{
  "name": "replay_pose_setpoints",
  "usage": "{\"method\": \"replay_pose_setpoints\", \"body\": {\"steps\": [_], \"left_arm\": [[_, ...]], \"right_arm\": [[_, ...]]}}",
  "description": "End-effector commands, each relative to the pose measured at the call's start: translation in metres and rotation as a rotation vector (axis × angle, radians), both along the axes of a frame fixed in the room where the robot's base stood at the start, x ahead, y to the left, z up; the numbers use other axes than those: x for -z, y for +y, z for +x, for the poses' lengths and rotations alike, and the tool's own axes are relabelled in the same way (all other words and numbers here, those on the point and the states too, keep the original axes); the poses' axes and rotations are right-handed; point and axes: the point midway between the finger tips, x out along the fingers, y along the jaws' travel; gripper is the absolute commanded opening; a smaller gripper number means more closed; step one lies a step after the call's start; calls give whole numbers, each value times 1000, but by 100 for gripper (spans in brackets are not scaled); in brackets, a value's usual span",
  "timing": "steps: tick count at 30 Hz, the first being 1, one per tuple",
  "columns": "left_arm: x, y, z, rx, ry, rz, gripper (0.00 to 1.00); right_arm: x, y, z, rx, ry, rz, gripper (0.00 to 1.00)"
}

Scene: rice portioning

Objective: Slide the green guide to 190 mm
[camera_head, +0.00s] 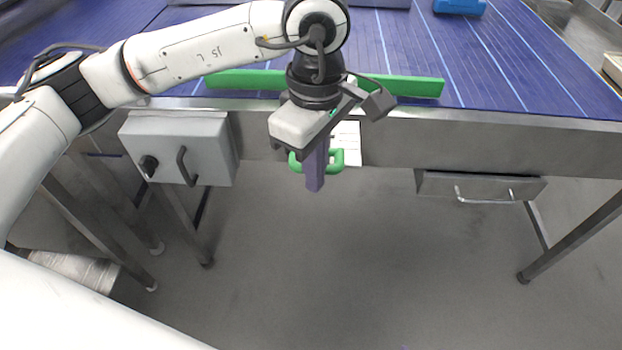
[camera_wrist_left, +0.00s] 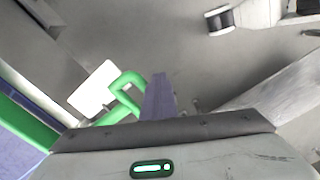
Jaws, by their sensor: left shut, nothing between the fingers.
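The green guide (camera_head: 415,87) is a long bar lying across the blue belt near its front edge; its left wrist view part (camera_wrist_left: 28,124) shows at the left. A green handle (camera_head: 338,160) hangs at the table's front, and it also shows in the left wrist view (camera_wrist_left: 122,82). A white plate (camera_head: 352,140) is behind the handle, its markings too small to read. My left gripper (camera_head: 314,186) points down at the handle, its purple fingers (camera_wrist_left: 158,98) shut and empty. The fingers overlap the handle in the head view; I cannot tell whether they touch it. My right gripper is not in view.
The blue belt (camera_head: 500,60) has pale lines across it. A grey box (camera_head: 210,150) with a knob and handle hangs under the table at left, and a drawer (camera_head: 440,184) at right. A blue object (camera_head: 459,6) sits at the back. The floor in front is clear.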

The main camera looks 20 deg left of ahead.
Motion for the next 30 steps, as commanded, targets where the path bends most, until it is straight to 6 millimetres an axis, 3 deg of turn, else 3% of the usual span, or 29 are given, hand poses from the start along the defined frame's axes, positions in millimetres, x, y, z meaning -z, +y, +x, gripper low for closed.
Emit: {"method": "replay_pose_setpoints", "body": {"steps": [30], "left_arm": [[0,3,10,0,-2,0,0]], "right_arm": [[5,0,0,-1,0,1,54]]}}
